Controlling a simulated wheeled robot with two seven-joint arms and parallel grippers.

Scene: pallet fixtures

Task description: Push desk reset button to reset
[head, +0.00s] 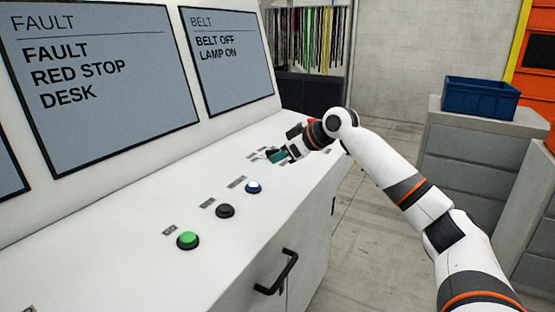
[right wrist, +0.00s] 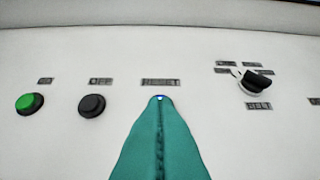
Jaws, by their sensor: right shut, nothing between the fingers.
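The reset button (head: 253,187) is a small blue-and-white button in a dark ring on the white sloping desk. In the right wrist view the RESET label (right wrist: 160,82) shows above it, and only a small blue-white bit of the button (right wrist: 160,97) shows past my fingertips. My right gripper (head: 272,155) has teal fingers, shut and empty, held over the desk beyond the button in the head view. The fingers (right wrist: 160,108) point toward the button in the wrist view; whether they touch it I cannot tell. My left gripper is out of view.
A green button (head: 188,240) and a black OFF button (head: 225,210) sit nearer on the desk. A black selector knob (right wrist: 255,80) is right of RESET. One screen (head: 95,85) reads "FAULT RED STOP DESK"; another (head: 228,60) reads "BELT OFF LAMP ON". A blue bin (head: 480,98) stands on a grey cabinet.

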